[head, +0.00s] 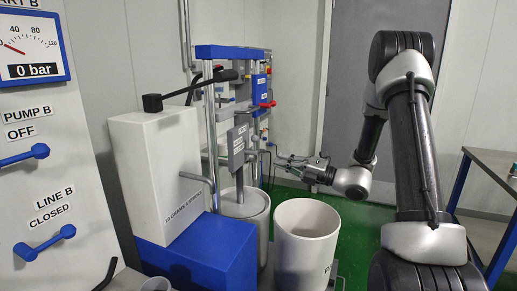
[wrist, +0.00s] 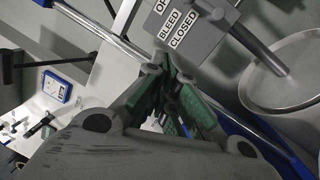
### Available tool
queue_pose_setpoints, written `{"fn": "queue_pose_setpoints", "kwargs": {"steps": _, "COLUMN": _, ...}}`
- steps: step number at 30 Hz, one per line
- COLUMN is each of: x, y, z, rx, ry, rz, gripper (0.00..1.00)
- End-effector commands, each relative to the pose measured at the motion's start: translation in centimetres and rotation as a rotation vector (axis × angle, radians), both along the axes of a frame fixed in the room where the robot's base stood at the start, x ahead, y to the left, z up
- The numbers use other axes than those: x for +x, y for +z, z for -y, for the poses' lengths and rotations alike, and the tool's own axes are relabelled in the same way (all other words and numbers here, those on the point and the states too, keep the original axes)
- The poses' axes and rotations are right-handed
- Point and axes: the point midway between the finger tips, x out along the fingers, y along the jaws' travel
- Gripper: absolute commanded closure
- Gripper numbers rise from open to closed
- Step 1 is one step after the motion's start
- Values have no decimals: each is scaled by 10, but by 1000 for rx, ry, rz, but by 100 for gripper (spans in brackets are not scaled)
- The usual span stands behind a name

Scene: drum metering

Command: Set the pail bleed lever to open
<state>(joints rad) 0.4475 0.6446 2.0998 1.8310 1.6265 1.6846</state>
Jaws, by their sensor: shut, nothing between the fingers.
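The grey bleed box (wrist: 195,28) is at the top of the wrist view. Its labels read BLEED and CLOSED, with a third label cut off at the top edge. In the head view a grey box (head: 237,143) is on the pump column over the pail. My gripper (head: 306,166) is to the right of that box. In the wrist view my gripper (wrist: 162,72) is shut with nothing between its green-padded fingers, just below the labels in the picture. Contact cannot be told.
A pail (head: 243,213) stands under the column, and an open empty white pail (head: 306,232) stands in front. A white and blue metering unit (head: 160,170) is at left; a bench (head: 493,170) is at right.

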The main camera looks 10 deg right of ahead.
Motion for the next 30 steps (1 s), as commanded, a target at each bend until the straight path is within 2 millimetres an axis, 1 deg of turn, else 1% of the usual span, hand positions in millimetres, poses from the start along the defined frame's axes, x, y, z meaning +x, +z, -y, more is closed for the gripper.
{"fn": "queue_pose_setpoints", "kwargs": {"steps": 1, "x": -6, "y": -6, "z": -3, "rx": 5, "ry": -72, "rz": -12, "gripper": 100}}
{"fn": "queue_pose_setpoints", "kwargs": {"steps": 3, "x": -8, "y": -16, "z": -2, "rx": -17, "ry": -174, "rz": -9, "gripper": 100}}
{"fn": "queue_pose_setpoints", "kwargs": {"steps": 6, "x": 0, "y": -18, "z": 4, "rx": -80, "ry": -251, "rz": 44, "gripper": 100}}
{"fn": "queue_pose_setpoints", "kwargs": {"steps": 11, "x": 5, "y": -18, "z": 0, "rx": -122, "ry": -256, "rz": 84, "gripper": 100}}
{"fn": "queue_pose_setpoints", "kwargs": {"steps": 14, "x": 15, "y": -16, "z": -8, "rx": -122, "ry": -253, "rz": 84, "gripper": 100}}
{"fn": "queue_pose_setpoints", "kwargs": {"steps": 26, "x": 79, "y": -6, "z": -60, "rx": -119, "ry": -252, "rz": 84, "gripper": 100}}
{"fn": "queue_pose_setpoints", "kwargs": {"steps": 30, "x": 100, "y": 3, "z": -56, "rx": -120, "ry": -254, "rz": 85, "gripper": 100}}
